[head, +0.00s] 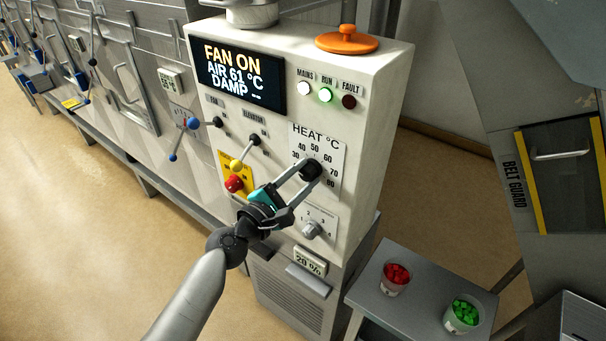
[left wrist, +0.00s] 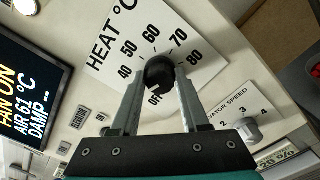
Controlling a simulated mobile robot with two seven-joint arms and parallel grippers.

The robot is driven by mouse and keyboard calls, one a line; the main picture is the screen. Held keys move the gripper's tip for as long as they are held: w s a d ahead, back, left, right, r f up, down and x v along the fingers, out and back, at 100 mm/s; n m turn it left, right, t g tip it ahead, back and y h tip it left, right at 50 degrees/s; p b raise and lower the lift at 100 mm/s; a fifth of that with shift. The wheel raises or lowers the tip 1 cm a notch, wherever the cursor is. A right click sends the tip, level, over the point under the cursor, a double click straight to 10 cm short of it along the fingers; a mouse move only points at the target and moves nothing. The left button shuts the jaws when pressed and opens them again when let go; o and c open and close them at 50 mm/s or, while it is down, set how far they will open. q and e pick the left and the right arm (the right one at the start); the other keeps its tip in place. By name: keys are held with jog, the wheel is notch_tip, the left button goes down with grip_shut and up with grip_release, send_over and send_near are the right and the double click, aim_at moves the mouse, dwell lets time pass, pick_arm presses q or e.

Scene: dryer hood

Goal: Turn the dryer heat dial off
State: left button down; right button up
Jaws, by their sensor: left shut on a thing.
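The heat dial (head: 311,168) is a black round knob on a white HEAT °C scale plate (head: 326,148) on the front of the cream control cabinet. My left gripper (head: 307,172) reaches it from the lower left and is shut on it. In the left wrist view the two grey fingers flank the knob (left wrist: 159,72), one on each side. The numbers 40 to 80 and the word OFF show around it. My right gripper is in neither view.
A display (head: 235,75) reads FAN ON, AIR 61 °C, DAMP. The MAINS and RUN lamps (head: 325,95) glow; FAULT is dark. A side table (head: 420,285) holds two cups.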

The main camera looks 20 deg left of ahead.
pick_arm(q)
jog(key=n, duration=0.4)
jog(key=shift+n, duration=0.3)
jog(key=n, duration=0.4)
jog(key=shift+n, duration=0.3)
jog(key=shift+c, duration=2)
grip_release()
jog(key=b+v, duration=0.3)
jog(key=v, duration=1.2)
jog(key=shift+s, duration=0.15)
